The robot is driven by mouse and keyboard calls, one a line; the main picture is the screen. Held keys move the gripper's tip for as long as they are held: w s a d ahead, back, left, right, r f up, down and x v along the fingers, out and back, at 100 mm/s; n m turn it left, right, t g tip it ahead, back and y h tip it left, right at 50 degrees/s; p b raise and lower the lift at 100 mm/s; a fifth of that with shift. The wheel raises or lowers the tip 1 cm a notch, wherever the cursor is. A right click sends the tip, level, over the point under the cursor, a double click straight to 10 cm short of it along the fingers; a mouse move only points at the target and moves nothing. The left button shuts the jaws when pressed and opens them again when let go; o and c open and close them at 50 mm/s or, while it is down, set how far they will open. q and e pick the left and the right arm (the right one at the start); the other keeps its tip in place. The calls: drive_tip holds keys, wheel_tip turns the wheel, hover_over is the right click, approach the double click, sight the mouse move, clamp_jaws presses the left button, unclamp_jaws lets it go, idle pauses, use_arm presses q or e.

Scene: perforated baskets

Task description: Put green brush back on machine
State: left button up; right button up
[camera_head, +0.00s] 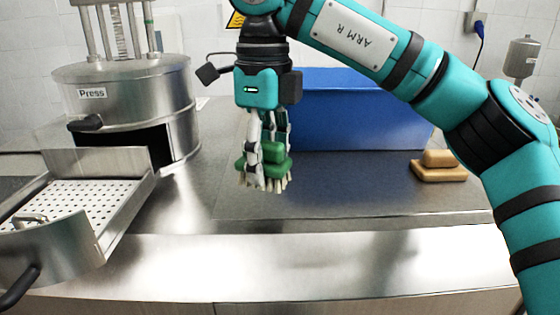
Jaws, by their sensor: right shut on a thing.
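My right gripper (266,165) points down and is shut on the green brush (271,153). The brush has a green body with pale bristles facing down, and the fingers partly hide it. It appears to be held just above the counter, but I cannot tell whether the bristles touch it. The machine (128,105), a round steel cylinder labelled "Press", stands to the left of the gripper. A perforated steel drawer (85,200) is pulled out from its dark front opening. My left gripper is not in view.
A blue bin (360,115) stands behind the gripper. A tan brush-like block (438,170) lies on the counter (350,195) at right. The counter's middle is clear. A black handle (20,288) sticks out from the drawer's front. A grey canister (522,58) hangs on the wall.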

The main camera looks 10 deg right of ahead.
sight(279, 196)
drive_tip(key=shift+w+d, duration=0.4)
drive_tip(key=shift+d, duration=0.3)
drive_tip(key=shift+w+d+p, duration=0.2)
drive_tip(key=shift+d+p, duration=0.05)
drive_tip(key=shift+p, duration=0.05)
drive_tip(key=f, duration=0.2)
drive_tip(key=f+p, duration=0.1)
drive_tip(key=shift+w+d+f, duration=0.1)
drive_tip(key=shift+w+d, duration=0.1)
drive_tip(key=shift+d, duration=0.1)
drive_tip(key=shift+f, duration=0.35)
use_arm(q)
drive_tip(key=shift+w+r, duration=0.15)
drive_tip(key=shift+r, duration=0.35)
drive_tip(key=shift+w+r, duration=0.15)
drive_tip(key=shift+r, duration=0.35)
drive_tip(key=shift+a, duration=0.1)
use_arm(e)
drive_tip(key=shift+a+f, duration=0.1)
drive_tip(key=o, duration=1.2)
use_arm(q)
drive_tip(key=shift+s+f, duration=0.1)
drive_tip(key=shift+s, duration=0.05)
use_arm(e)
drive_tip(key=shift+o, duration=0.2)
